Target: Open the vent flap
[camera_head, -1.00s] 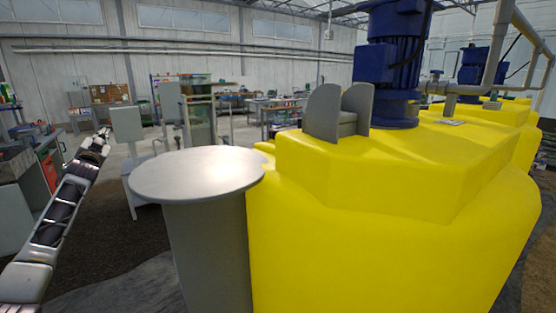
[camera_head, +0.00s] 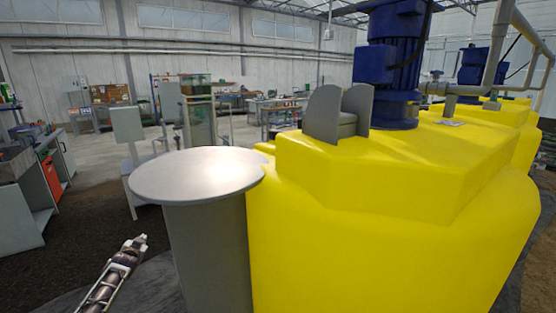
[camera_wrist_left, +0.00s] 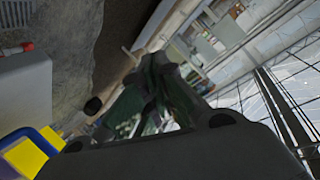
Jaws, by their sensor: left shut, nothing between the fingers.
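A grey fitting with two upright rounded side plates (camera_head: 323,114) and a grey block (camera_head: 347,120) between them sits on top of the yellow tank (camera_head: 400,195). It looks like the place of the vent flap, but I cannot tell the flap apart or its angle. My left gripper (camera_head: 141,240) is at the lower left, low beside the grey round-topped stand, well apart from the fitting. It is shut and empty. Its dark fingers (camera_wrist_left: 158,95) also show in the left wrist view, with the fitting not recognisable there. My right gripper is not in view.
The grey round-topped stand (camera_head: 198,175) is between my left gripper and the tank. A blue motor (camera_head: 393,65) rises behind the fitting, with grey pipes (camera_head: 495,65) to its right. A grey box on a post (camera_head: 127,124) stands behind. The floor at left is open.

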